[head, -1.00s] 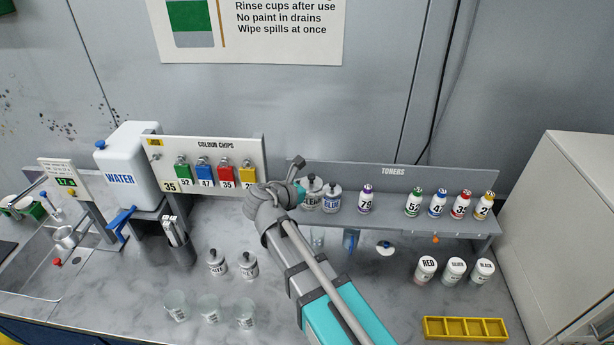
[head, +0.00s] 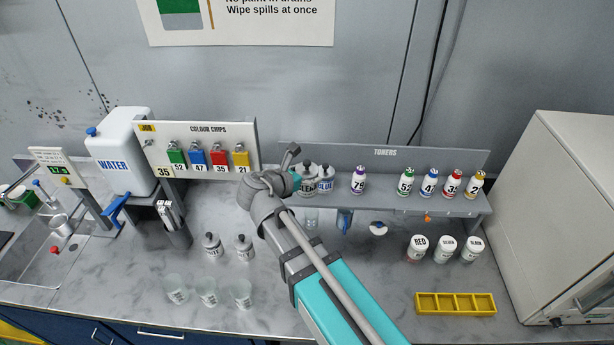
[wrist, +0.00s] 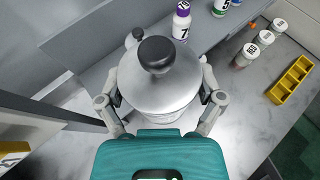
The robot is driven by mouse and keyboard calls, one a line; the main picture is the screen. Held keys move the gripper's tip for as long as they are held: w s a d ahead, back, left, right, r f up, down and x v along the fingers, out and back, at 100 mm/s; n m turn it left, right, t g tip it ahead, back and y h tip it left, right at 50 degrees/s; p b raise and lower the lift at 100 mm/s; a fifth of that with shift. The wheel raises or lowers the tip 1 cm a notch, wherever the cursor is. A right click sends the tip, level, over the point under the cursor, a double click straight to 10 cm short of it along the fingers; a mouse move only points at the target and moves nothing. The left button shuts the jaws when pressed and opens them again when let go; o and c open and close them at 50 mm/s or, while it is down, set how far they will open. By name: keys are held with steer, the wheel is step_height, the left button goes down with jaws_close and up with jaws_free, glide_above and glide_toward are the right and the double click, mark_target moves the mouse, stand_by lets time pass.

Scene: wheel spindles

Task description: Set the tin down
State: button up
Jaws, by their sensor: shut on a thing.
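My gripper (wrist: 160,103) is shut on a tin (wrist: 158,78), with one finger on each side of its body. The tin has a pale grey domed lid with a black knob and fills the middle of the wrist view. In the head view the tin (head: 308,182) is upright at the left end of the toner shelf (head: 385,202), partly hidden by my gripper (head: 292,181). Its label is only partly readable. A tin marked BLUE (head: 326,184) stands close to its right. I cannot tell whether the held tin's base touches the shelf.
Toner bottles, including 79 (head: 358,181), stand farther right on the shelf. Two lidded tins (head: 212,247) (head: 244,248) and several clear cups (head: 207,293) stand on the counter at left. RED (head: 417,248) and two other pots stand near a yellow tray (head: 456,304). Mid-counter is mostly bare.

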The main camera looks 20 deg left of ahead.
step_height(320, 180, down, 10)
steer(key=b, duration=1)
steer(key=shift+a, duration=0.15)
